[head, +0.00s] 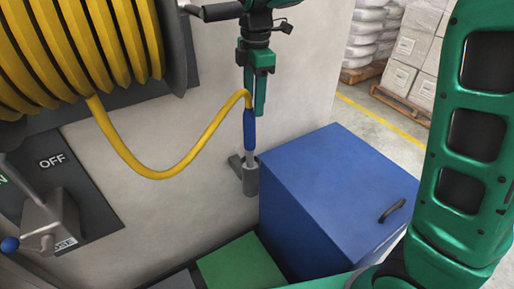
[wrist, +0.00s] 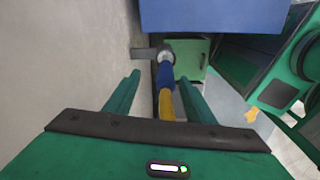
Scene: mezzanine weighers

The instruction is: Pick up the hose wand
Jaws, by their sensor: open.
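The hose wand has a blue grip (head: 249,130) with a grey metal end that sits down in a grey holder (head: 250,180) on the pale wall. A yellow hose (head: 165,172) joins its top end and loops to the reel at left. My gripper (head: 254,100) points down at the wand's top and is open. In the wrist view the blue grip (wrist: 165,76) lies between the two open fingers (wrist: 159,78), a little nearer the right one. I cannot tell whether either finger touches it.
A yellow hose reel (head: 85,45) is mounted on the wall at upper left. Below it is a lever (head: 45,220) by an OFF label. A blue box (head: 335,195) with a handle stands right of the holder, beside a green box (head: 240,265). Stacked pallets (head: 405,65) stand behind.

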